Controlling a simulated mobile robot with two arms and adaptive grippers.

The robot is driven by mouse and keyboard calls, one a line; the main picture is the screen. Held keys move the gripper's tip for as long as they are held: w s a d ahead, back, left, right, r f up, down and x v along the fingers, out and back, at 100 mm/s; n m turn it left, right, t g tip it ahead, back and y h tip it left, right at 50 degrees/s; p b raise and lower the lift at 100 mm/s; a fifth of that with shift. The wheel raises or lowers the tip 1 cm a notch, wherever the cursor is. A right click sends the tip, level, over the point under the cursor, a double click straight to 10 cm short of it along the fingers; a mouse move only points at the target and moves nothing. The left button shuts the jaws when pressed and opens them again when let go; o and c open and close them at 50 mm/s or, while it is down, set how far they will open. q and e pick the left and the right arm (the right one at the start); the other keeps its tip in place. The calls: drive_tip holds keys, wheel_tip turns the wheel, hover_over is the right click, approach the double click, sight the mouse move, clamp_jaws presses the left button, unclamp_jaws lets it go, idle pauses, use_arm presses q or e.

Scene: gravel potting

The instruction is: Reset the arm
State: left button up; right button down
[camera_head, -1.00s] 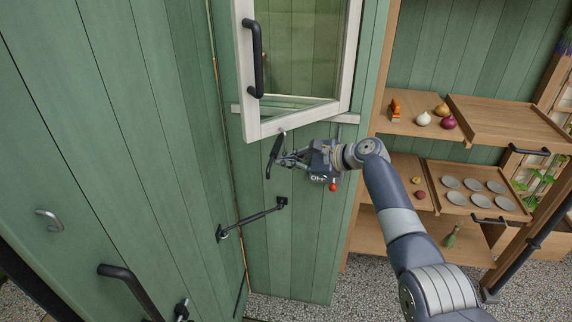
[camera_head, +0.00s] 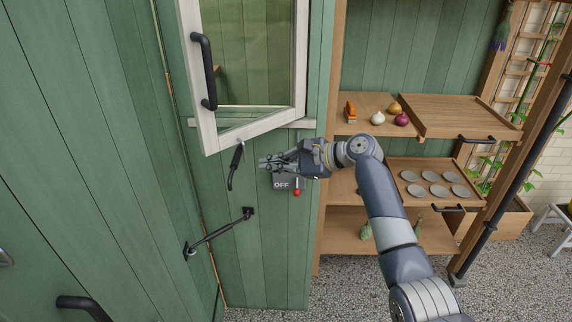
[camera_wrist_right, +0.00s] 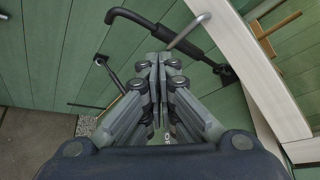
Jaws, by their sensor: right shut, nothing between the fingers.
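My right gripper (camera_head: 270,161) is shut and empty in the head view. It is raised in front of the green wall panel, just below the open white-framed window (camera_head: 250,133). Its closed fingers point left, near a black handle (camera_head: 236,166) that hangs under the window frame. In the right wrist view the fingertips (camera_wrist_right: 158,62) meet in the middle, with a grey hook (camera_wrist_right: 188,31) just beyond them. I cannot tell whether they touch it. A switch box marked OFF (camera_head: 283,184) with a red knob (camera_head: 296,192) is partly hidden behind the gripper. My left gripper is not in view.
A black stay bar (camera_head: 218,234) links the green door (camera_head: 95,150) to the panel below. Wooden shelves at the right hold onions (camera_head: 377,118), an orange object (camera_head: 350,112) and a tray of grey saucers (camera_head: 440,190). Gravel floor (camera_head: 340,295) lies open in front.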

drive_tip(key=s+d+f+n+h+b, duration=0.15)
drive_tip(key=s+d+f, duration=0.3)
drive_tip(key=f, duration=0.95)
drive_tip(key=s+d+f+h, duration=0.3)
drive_tip(key=d+f, duration=0.2)
drive_tip(key=f, duration=0.9)
drive_tip(key=s+d+f+n+h+b, duration=0.1)
drive_tip(key=s+d+f+h, duration=0.25)
drive_tip(key=f, duration=1.05)
drive_tip(key=s+d+f+n+g+h+b, duration=0.15)
drive_tip(key=s+d+f, duration=0.25)
drive_tip(key=s+f, duration=0.45)
drive_tip(key=s+d+f+n+h, duration=0.15)
drive_tip(key=s+d+f, duration=0.25)
drive_tip(key=s+f, duration=0.45)
drive_tip(key=s+d+f+n, duration=0.2)
drive_tip(key=s+f+n, duration=0.1)
drive_tip(key=s, duration=0.8)
drive_tip(key=s+d+f+n+g+h+b, duration=0.1)
drive_tip(key=s+f+n, duration=0.3)
drive_tip(key=s, duration=0.7)
drive_tip(key=s+d+f+n+g, duration=0.1)
drive_tip(key=s+d+f+n, duration=0.2)
drive_tip(key=s, duration=0.9)
wheel_tip(320, 180, down, 4)
drive_tip(key=shift+r+n+b, duration=0.15)
drive_tip(key=shift+n+b, duration=0.25)
drive_tip(key=shift+n, duration=0.05)
drive_tip(key=shift+g, duration=0.25)
